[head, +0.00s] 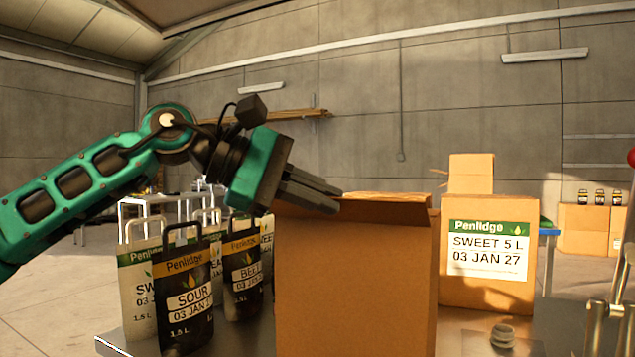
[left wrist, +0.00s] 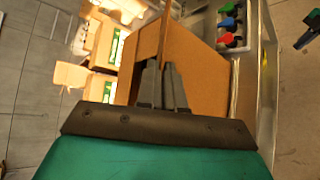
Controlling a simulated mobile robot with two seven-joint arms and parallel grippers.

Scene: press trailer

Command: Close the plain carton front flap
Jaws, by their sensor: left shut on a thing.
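The plain brown carton (head: 355,290) stands in the middle foreground of the head view, and its walls also show in the left wrist view (left wrist: 203,66). A flap (head: 395,213) runs along its top near edge. My left gripper (head: 338,198) reaches in from the left at that top edge. In the left wrist view, the closed fingers (left wrist: 163,68) meet at a thin cardboard edge, the flap seen nearly edge-on. The carton's inside is mostly hidden. A small dark and teal shape (left wrist: 305,36) at the wrist view's right edge looks like my right gripper; its jaws are unclear.
Several juice pouches (head: 186,290) stand close to the carton's left. A labelled Penlidge carton (head: 488,285) stands behind right. A small round metal piece (head: 503,336) lies on the metal table. Metal equipment (head: 600,315) stands at the far right.

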